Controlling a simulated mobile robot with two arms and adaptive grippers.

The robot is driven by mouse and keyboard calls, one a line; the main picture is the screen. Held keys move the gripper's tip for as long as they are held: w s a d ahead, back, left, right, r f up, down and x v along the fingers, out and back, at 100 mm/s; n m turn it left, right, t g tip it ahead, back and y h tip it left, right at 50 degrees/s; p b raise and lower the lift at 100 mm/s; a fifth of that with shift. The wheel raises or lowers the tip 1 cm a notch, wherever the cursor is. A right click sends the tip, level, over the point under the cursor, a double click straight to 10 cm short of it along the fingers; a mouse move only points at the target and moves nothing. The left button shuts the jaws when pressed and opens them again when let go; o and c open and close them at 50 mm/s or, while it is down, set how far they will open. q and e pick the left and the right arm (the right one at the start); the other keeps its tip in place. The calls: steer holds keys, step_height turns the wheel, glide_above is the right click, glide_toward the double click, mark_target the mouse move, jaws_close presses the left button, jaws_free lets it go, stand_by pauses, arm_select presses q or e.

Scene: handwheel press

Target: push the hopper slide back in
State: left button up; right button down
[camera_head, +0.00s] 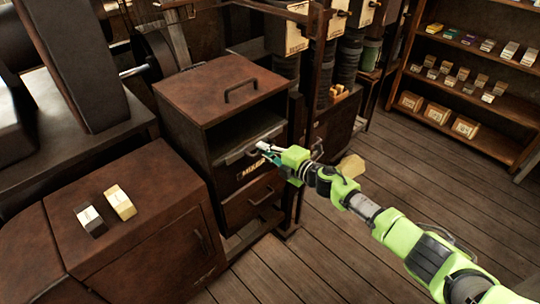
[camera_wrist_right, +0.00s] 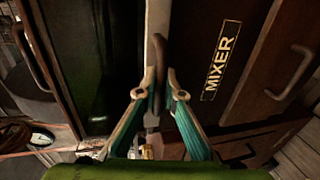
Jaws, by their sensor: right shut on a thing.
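The hopper slide (camera_head: 232,158) shows as a grey strip across the front of the brown mixer cabinet, below its open upper bay and above the MIXER label. In the right wrist view the slide's pale edge (camera_wrist_right: 153,30) runs upright, with a dark bar handle (camera_wrist_right: 158,52) on it. My right gripper (camera_head: 264,147) is at the slide's front, shut on the handle; its teal fingers (camera_wrist_right: 154,95) lie either side of the handle's lower part. The fingers hide part of the handle. How far the slide stands out is hard to tell. My left gripper is not in view.
The cabinet has a lid with a handle (camera_head: 241,88) above and a drawer (camera_head: 252,199) below. A low brown cabinet (camera_head: 150,235) with two small blocks stands at front left. Shelves (camera_head: 470,100) stand at back right. The plank floor (camera_head: 400,175) is mostly clear.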

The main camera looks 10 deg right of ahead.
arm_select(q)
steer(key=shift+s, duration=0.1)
arm_select(e)
steer(key=shift+w, duration=0.1)
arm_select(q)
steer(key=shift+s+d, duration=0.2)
arm_select(e)
steer(key=shift+r, duration=0.15)
steer(key=c, duration=2.2)
jaws_free()
steer(key=shift+a, duration=0.1)
steer(key=shift+o, duration=0.2)
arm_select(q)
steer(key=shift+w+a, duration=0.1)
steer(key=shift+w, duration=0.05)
arm_select(e)
steer(key=v, duration=1.2)
